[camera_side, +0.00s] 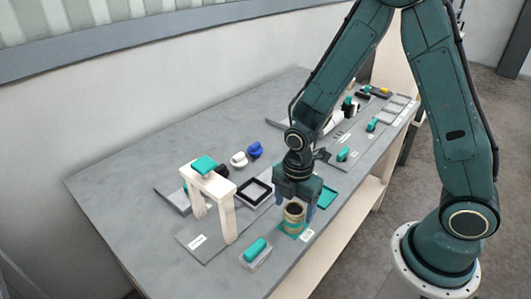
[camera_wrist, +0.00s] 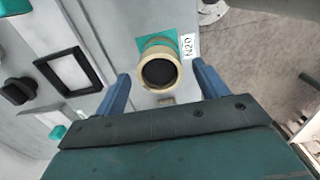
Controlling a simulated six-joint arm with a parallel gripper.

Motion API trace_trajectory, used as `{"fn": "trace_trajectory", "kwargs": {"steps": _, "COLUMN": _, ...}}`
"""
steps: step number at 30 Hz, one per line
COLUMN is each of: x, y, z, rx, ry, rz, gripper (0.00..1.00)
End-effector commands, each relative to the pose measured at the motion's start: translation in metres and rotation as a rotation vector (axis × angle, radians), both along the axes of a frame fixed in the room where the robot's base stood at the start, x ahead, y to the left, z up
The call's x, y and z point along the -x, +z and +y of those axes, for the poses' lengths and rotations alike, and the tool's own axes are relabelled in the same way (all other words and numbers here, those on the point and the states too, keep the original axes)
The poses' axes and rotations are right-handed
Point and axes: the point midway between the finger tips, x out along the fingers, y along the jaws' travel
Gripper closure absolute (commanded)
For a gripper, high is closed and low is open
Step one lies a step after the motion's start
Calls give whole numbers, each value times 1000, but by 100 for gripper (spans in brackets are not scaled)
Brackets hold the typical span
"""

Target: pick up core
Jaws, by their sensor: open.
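The core (camera_side: 294,218) is a tan, kraft-coloured cylinder with a dark hollow middle. It stands upright on a teal square pad (camera_side: 284,229) near the table's front edge. The core also shows in the wrist view (camera_wrist: 159,70), with its open end facing the camera. My gripper (camera_side: 302,208) is open, its blue fingers pointing down at the core. In the wrist view the fingertips (camera_wrist: 160,78) lie to the left and right of the core, with a gap on each side. I cannot tell exactly how low the fingertips reach along the core.
A white arch stand (camera_side: 222,190) with a teal top stands left of the core. A black square frame (camera_side: 254,192) lies between them. A teal tray (camera_side: 327,196) lies to the right. The table's back left is bare.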

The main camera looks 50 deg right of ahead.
Motion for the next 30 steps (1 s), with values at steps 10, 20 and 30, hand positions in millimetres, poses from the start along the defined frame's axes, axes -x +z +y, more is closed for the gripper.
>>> {"fn": "trace_trajectory", "kwargs": {"steps": 10, "x": 1, "y": -32, "z": -2, "rx": 0, "ry": 0, "rz": 2, "gripper": 28}}
{"fn": "trace_trajectory", "kwargs": {"steps": 20, "x": 0, "y": -37, "z": -2, "rx": 0, "ry": 1, "rz": 0, "gripper": 28}}
{"fn": "trace_trajectory", "kwargs": {"steps": 30, "x": 0, "y": -37, "z": -2, "rx": 0, "ry": 0, "rz": 0, "gripper": 28}}
